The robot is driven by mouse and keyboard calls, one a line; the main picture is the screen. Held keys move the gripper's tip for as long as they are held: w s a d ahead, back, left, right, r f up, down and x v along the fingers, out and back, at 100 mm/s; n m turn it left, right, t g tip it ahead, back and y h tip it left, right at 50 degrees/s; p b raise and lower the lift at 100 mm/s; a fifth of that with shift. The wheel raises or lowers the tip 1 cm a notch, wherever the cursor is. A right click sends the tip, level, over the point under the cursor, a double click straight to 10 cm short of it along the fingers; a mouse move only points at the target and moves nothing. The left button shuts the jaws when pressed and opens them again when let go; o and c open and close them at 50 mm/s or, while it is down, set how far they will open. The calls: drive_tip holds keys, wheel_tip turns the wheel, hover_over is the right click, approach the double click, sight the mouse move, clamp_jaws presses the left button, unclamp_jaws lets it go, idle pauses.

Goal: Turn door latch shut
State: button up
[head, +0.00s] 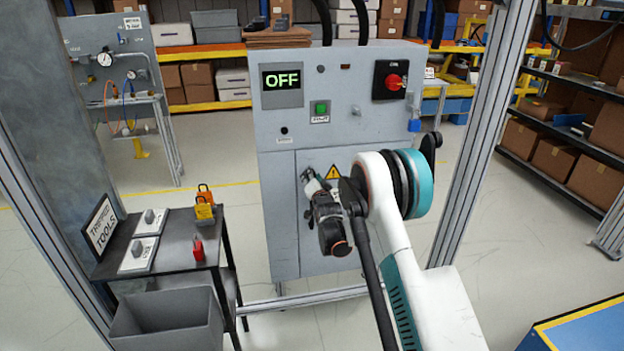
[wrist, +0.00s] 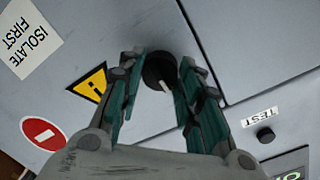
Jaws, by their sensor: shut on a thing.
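The door latch is a round black knob (wrist: 158,68) with a pale pointer mark, on the grey cabinet door. In the wrist view it lies between the two fingers of my gripper (wrist: 161,74), which are shut on it from both sides. In the head view my gripper (head: 309,179) is at the upper left part of the cabinet door (head: 312,262). There the fingers and wrist hide most of the latch. The door looks flush with the cabinet front (head: 275,205).
Above the door are an "OFF" display (head: 282,83), a green button (head: 320,107) and a red rotary switch (head: 394,82). A metal frame post (head: 484,130) rises right of my arm.

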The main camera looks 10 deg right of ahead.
idle(0.3)
drive_tip(key=o, duration=1.1)
drive_tip(key=shift+f, duration=0.1)
drive_tip(key=shift+c, duration=0.2)
drive_tip(key=s+r, duration=0.1)
drive_tip(key=s, duration=1.1)
drive_tip(key=shift+r, duration=0.1)
